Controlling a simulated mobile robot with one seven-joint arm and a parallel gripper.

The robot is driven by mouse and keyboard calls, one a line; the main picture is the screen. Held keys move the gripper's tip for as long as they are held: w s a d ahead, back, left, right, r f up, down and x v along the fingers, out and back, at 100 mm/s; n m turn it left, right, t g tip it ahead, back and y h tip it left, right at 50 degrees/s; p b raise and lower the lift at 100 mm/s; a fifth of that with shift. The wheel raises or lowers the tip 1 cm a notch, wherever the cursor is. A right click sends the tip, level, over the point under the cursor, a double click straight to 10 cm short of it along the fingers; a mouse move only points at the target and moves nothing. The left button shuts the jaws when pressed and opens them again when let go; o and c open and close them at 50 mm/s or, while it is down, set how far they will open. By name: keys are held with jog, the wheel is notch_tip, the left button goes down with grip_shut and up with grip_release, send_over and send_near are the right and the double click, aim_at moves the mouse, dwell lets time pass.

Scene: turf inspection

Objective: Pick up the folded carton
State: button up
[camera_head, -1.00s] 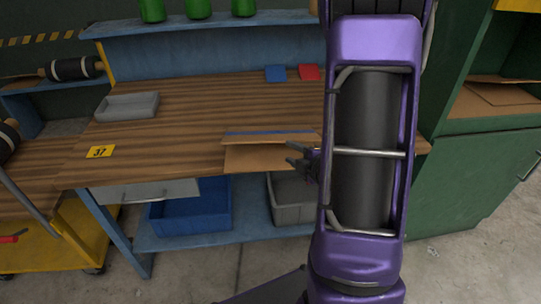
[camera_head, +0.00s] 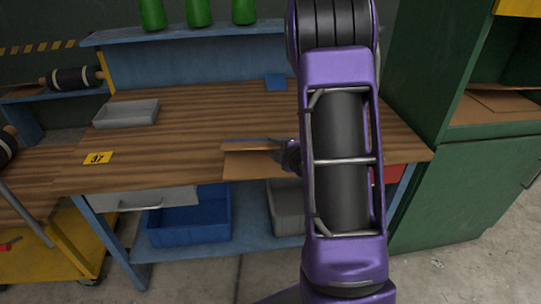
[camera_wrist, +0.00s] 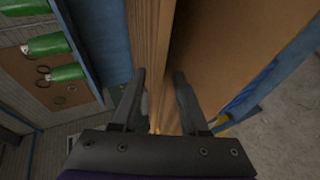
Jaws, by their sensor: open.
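The folded carton (camera_head: 250,166) is a flat brown cardboard piece at the front edge of the wooden workbench (camera_head: 190,130). My arm hides its right end in the head view. In the wrist view the carton (camera_wrist: 235,45) is a broad brown panel on the right, beside the striped bench top. My gripper (camera_wrist: 159,74) is open, its two fingers pointing toward the carton's near edge. The fingertips appear to lie either side of that edge, but contact cannot be told. In the head view my gripper (camera_head: 274,144) is at the carton's upper right, partly hidden by my arm.
A grey tray (camera_head: 126,114) and a yellow card marked 37 (camera_head: 98,158) are on the bench's left. A blue item (camera_head: 276,83) lies at the back. Green bottles (camera_head: 198,13) stand on the shelf above. A blue bin (camera_head: 190,218) is below. The bench's middle is clear.

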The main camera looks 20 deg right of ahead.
aim_at(270, 143)
jog(key=x, duration=0.3)
jog(key=shift+w+d, duration=0.15)
jog(key=shift+w, duration=0.15)
grip_shut()
jog(key=shift+r, duration=0.1)
dwell(1.1)
